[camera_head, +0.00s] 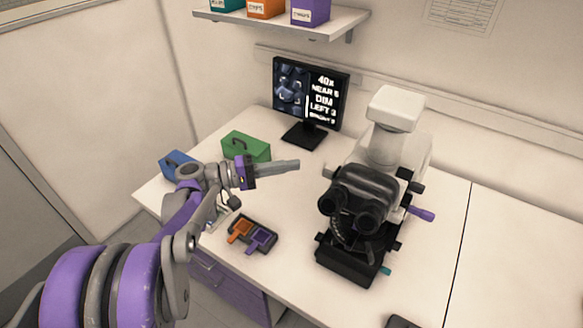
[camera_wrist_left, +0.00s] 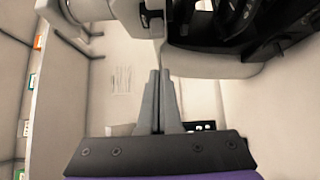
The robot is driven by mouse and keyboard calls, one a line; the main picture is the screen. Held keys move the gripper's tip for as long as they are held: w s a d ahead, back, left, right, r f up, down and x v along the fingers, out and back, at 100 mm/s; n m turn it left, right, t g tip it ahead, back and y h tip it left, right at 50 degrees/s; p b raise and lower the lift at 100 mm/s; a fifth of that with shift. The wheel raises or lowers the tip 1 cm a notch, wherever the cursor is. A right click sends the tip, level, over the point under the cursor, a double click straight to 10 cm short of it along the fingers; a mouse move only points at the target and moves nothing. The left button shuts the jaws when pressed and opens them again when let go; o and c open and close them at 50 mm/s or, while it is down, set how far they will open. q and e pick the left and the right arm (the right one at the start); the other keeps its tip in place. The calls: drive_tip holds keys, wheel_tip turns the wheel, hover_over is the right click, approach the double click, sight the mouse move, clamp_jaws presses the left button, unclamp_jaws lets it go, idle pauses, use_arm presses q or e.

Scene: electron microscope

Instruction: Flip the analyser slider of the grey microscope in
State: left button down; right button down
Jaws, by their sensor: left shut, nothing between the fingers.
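The microscope (camera_head: 395,110) stands on the right half of the table in the head view, with a pale upper body and black eyepieces and base. A purple knob or handle (camera_head: 421,214) sticks out of its right side, and a small teal tip (camera_head: 386,270) shows low near the base. I cannot tell which part is the analyser slider. My left gripper (camera_head: 297,164) is shut and empty, held above the table to the left of the microscope, apart from it. In the left wrist view its fingers (camera_wrist_left: 159,82) are together, with dark microscope parts (camera_wrist_left: 225,30) above them.
A small monitor (camera_head: 311,92) stands behind. A green box (camera_head: 246,146) and a blue box (camera_head: 176,165) sit at the back left. A dark tray (camera_head: 262,224) with orange and purple pieces lies near the front. The table between tray and microscope is clear.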

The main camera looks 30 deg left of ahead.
use_arm(q)
drive_tip(key=v, duration=0.8)
drive_tip(key=shift+s+b, duration=0.3)
drive_tip(key=shift+b, duration=0.1)
drive_tip(key=s+d+f+m+g+y+p, duration=0.1)
drive_tip(key=s+d+f+g+y, duration=0.2)
drive_tip(key=d, duration=0.4)
drive_tip(key=s+d+f+g+y, duration=0.1)
drive_tip(key=d+f+g+y, duration=0.1)
drive_tip(key=d+f, duration=0.4)
drive_tip(key=s+d+f+m+g+y+p, duration=0.1)
drive_tip(key=s+d+f+m+y, duration=0.1)
drive_tip(key=s+f+m+y, duration=0.5)
drive_tip(key=s+y, duration=0.1)
drive_tip(key=s, duration=0.3)
drive_tip(key=shift+d+y, duration=0.2)
drive_tip(key=shift+y, duration=0.2)
